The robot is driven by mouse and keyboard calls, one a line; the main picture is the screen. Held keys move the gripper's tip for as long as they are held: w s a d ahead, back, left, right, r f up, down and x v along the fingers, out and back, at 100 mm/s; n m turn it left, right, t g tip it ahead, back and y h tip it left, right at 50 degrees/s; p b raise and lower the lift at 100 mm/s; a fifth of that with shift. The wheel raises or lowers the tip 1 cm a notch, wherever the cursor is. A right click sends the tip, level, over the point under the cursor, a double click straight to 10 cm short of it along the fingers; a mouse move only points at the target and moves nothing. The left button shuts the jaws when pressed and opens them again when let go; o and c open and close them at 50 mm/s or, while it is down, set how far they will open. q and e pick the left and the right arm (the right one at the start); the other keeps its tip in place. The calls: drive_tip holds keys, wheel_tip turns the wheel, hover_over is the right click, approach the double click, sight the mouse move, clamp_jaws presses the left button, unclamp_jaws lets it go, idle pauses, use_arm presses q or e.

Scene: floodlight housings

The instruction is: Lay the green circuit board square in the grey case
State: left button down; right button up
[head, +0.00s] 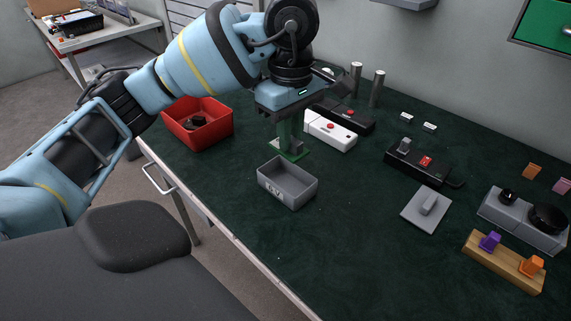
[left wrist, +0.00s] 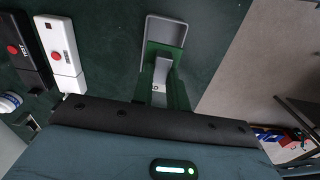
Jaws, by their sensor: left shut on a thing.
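My left gripper (head: 291,148) points down just behind the case and is shut on the green circuit board (head: 298,154), which is held apart from the case. In the left wrist view the green board (left wrist: 149,62) carries a grey block and partly covers the grey case (left wrist: 181,34) beyond it. The fingertips are hard to tell from the green board. My right gripper is in neither view.
A red bin (head: 214,134) stands left of the gripper. A white box (head: 330,132) and a black box (head: 347,114) with red buttons lie close behind it. A grey plate with a handle (head: 425,213) lies to the right. Bench space around the case is clear.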

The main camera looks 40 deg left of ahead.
use_arm(q)
drive_tip(key=shift+s, duration=0.2)
drive_tip(key=b, duration=0.2)
hover_over(288, 189)
wheel_tip(288, 189, down, 6)
drive_tip(key=shift+r, duration=0.1)
drive_tip(key=shift+f, duration=0.25)
drive_tip(key=shift+f, duration=1.8)
drive_tip(key=shift+f, duration=0.1)
drive_tip(key=shift+f+b, duration=0.15)
drive_tip(key=shift+b, duration=0.15)
drive_tip(key=c, duration=1.6)
unclamp_jaws()
drive_tip(key=shift+c, duration=0.2)
